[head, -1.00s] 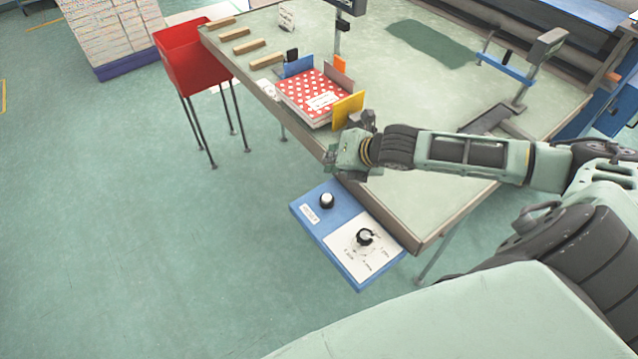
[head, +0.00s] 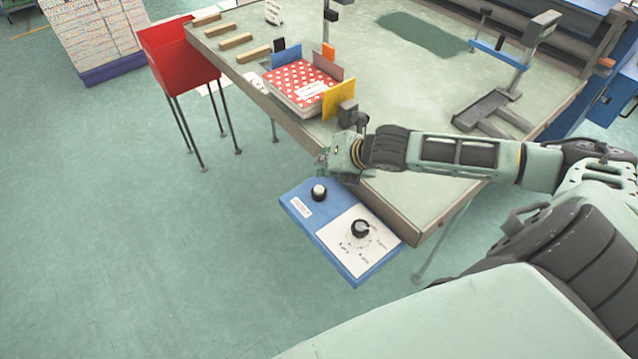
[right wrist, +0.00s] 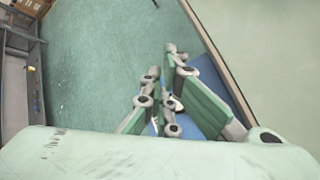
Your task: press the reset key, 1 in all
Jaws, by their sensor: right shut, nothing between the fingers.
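A blue control box (head: 297,189) juts out from the near edge of the table. A small round key (head: 319,191) with a white top and dark collar stands on it, beside a white label too small to read. I take this to be the reset key. My right gripper (head: 325,164) is shut and empty, just beyond and above the key, apart from it in the picture. In the right wrist view its fingers (right wrist: 160,88) are together, with part of the blue box (right wrist: 212,78) behind them. My left gripper is in neither view.
A black rotary knob (head: 361,229) sits on the box's white dial plate. A red bin (head: 180,57) stands at the left. Floor left of the box is clear.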

